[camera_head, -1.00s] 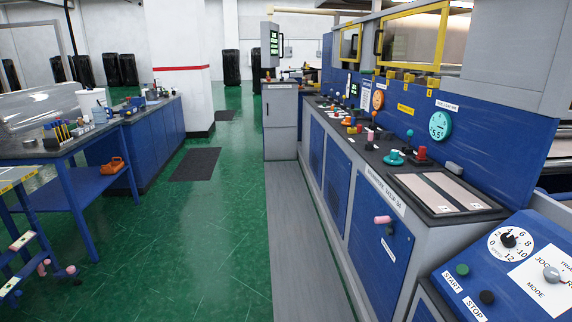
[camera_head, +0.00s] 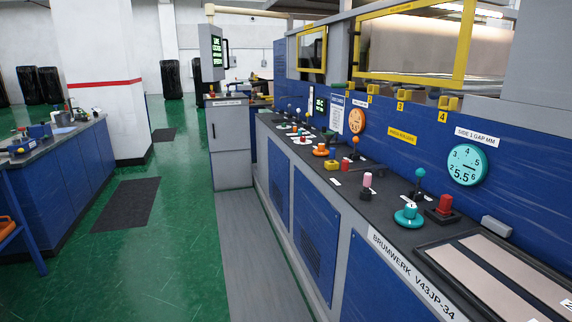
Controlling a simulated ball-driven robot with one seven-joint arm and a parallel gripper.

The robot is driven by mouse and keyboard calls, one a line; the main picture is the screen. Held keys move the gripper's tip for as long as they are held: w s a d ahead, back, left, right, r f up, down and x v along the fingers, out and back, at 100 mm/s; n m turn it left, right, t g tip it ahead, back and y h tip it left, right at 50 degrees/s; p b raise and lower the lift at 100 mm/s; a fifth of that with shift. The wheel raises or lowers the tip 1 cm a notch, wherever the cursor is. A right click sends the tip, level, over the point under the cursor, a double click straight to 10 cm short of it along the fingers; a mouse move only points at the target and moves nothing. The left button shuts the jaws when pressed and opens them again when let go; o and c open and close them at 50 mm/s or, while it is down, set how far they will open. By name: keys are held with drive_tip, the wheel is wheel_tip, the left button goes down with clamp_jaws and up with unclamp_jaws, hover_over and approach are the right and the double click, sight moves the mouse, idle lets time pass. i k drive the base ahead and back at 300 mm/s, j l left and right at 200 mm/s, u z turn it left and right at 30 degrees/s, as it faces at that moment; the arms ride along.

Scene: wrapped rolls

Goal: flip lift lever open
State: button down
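No readable label marks the lift lever, so I cannot tell which control it is. Several levers stand on the dark top of the long machine console (camera_head: 325,165). One has a pink cylindrical grip (camera_head: 367,181) and stands upright. A teal ball-topped lever (camera_head: 420,174) stands to its right, and an orange ball-topped lever (camera_head: 355,141) farther back. More small levers (camera_head: 298,114) line the far end. My gripper is not in view.
Green floor (camera_head: 170,255) is open to the left, with a dark mat (camera_head: 125,203) on it. A grey walkway strip (camera_head: 245,255) runs along the console. A grey cabinet (camera_head: 229,143) stands at its far end. A blue workbench (camera_head: 70,165) is at the left.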

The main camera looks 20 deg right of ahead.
sight(345, 163)
drive_tip(key=i, duration=3.6)
drive_tip(key=i+z, duration=0.15)
drive_tip(key=i, duration=0.05)
